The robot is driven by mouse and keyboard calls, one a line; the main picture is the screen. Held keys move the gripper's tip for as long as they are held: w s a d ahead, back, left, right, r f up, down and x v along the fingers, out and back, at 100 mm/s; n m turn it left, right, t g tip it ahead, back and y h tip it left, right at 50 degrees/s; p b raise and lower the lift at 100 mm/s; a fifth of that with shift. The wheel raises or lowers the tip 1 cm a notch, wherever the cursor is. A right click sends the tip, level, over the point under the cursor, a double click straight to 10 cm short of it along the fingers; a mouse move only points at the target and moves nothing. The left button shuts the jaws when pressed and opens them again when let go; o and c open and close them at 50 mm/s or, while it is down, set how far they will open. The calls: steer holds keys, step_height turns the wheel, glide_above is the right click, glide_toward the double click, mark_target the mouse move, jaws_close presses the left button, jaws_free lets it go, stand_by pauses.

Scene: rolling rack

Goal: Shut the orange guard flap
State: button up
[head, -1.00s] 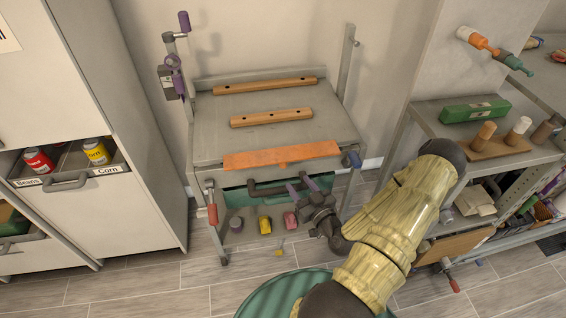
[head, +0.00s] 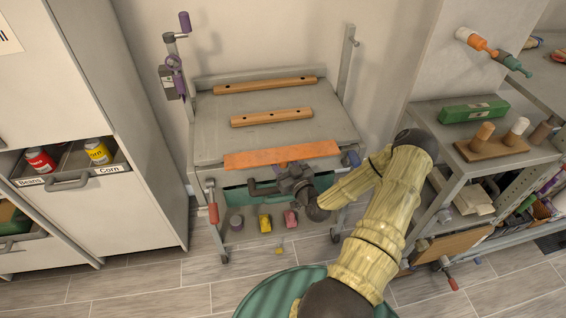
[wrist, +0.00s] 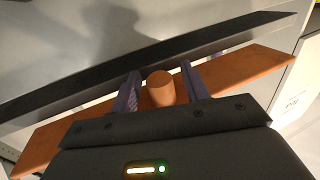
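The orange guard flap (head: 258,158) is a long flat strip along the front edge of the rack's top, sticking outward. Its orange knob (wrist: 161,89) shows in the wrist view, where the flap (wrist: 262,67) spans the picture. My gripper (wrist: 162,88) has one purple finger on each side of the knob, with a small gap visible on both sides, so it is open around it. In the head view my gripper (head: 290,170) is at the flap's front edge, right of middle; its fingertips are mostly hidden there.
Two wooden bars with holes (head: 272,117) lie on the rack top. A green drawer front with a dark handle (head: 262,187) is just below the flap. A purple-handled crank (head: 178,62) stands at the left. A shelf with a green box (head: 474,109) is at the right.

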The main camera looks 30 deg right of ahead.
steer(key=c, duration=0.9)
steer(key=shift+c, duration=0.2)
